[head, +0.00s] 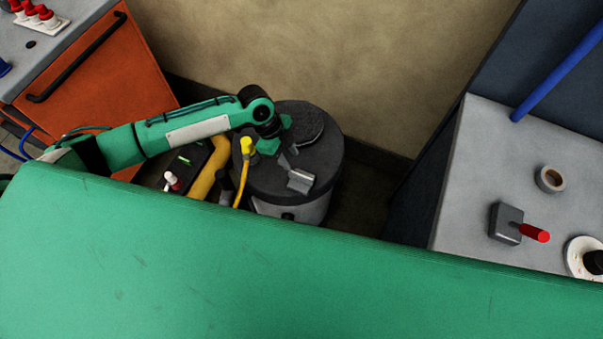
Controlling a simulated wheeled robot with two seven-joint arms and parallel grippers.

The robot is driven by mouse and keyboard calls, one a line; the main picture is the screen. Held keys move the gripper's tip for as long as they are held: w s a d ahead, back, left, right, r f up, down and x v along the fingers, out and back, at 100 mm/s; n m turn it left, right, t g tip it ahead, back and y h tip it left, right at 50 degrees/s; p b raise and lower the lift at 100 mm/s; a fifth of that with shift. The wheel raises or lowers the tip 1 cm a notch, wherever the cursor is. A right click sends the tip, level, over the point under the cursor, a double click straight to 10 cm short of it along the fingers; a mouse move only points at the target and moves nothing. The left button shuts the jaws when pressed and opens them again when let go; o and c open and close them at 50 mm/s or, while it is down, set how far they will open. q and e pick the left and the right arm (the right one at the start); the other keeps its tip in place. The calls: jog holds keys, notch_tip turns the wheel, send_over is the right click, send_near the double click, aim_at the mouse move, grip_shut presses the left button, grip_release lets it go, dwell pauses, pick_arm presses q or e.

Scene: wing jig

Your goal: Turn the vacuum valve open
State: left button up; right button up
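A grey valve block (506,222) with a red lever handle (535,234) sits on the grey bench top at the right. The handle points right and slightly down in the picture. I take this to be the vacuum valve, but no label is readable. My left gripper (302,163) is far to the left of it, over a dark round drum lid. Its grey fingers look apart, with nothing seen between them. My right gripper is out of view.
The grey bench (480,160) also holds a tape roll (549,179) and a white round fitting (580,257). A blue pipe (560,70) rises behind. The drum (268,180) and a yellow hose (242,182) are below my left arm. An orange cabinet (95,90) stands at left.

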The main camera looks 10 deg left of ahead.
aim_at(301, 175)
pick_arm(q)
jog(key=p+x, duration=0.1)
jog(key=x, duration=0.9)
jog(key=shift+f, duration=0.15)
grip_shut()
